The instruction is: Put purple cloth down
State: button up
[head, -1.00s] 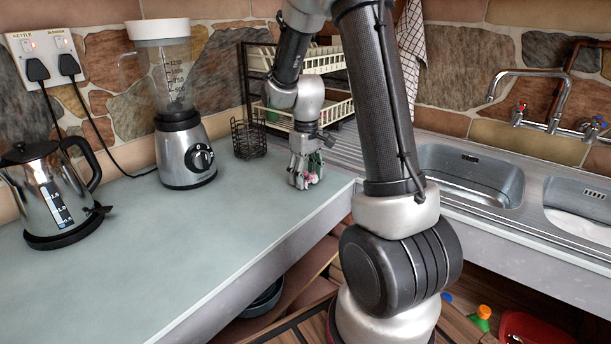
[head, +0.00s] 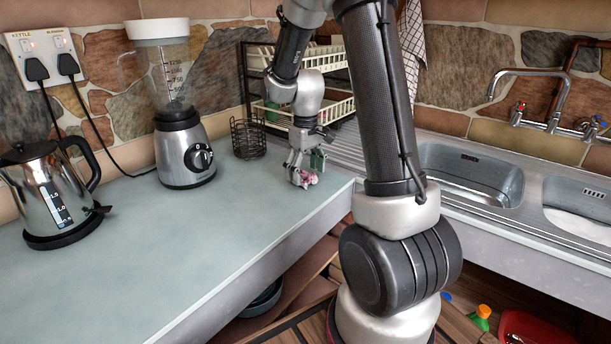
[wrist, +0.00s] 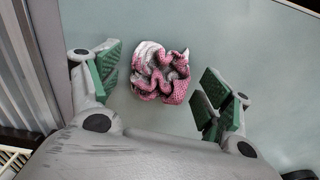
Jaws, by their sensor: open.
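The cloth (wrist: 160,72) is a crumpled pink-purple and white bundle. It lies on the pale counter and also shows in the head view (head: 305,179) near the counter's inner corner. My gripper (wrist: 158,88) is open, with its green-padded fingers to either side of the cloth and a gap on both sides. In the head view my gripper (head: 304,172) is low over the counter, right at the cloth, and partly covers it.
A black wire basket (head: 248,139) and a dish rack (head: 337,108) stand behind my gripper. A blender (head: 184,150) and a kettle (head: 45,200) are to the left. The sink (head: 470,178) is to the right. The counter's front-left area is clear.

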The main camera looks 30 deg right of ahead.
aim_at(306, 174)
notch_tip(306, 174, up, 11)
jog(key=s+a+r+m+t, duration=0.1)
jog(key=s+a+r+t, duration=0.1)
jog(key=s, duration=0.9)
jog(key=s+a+r+m+t, duration=0.1)
jog(key=s+a+r+t, duration=0.1)
jog(key=s, duration=1)
notch_tip(306, 174, up, 3)
jog(key=shift+s+a+f+m, duration=0.2)
jog(key=shift+a+m, duration=0.2)
jog(key=shift+a, duration=0.15)
jog(key=shift+o, duration=0.6)
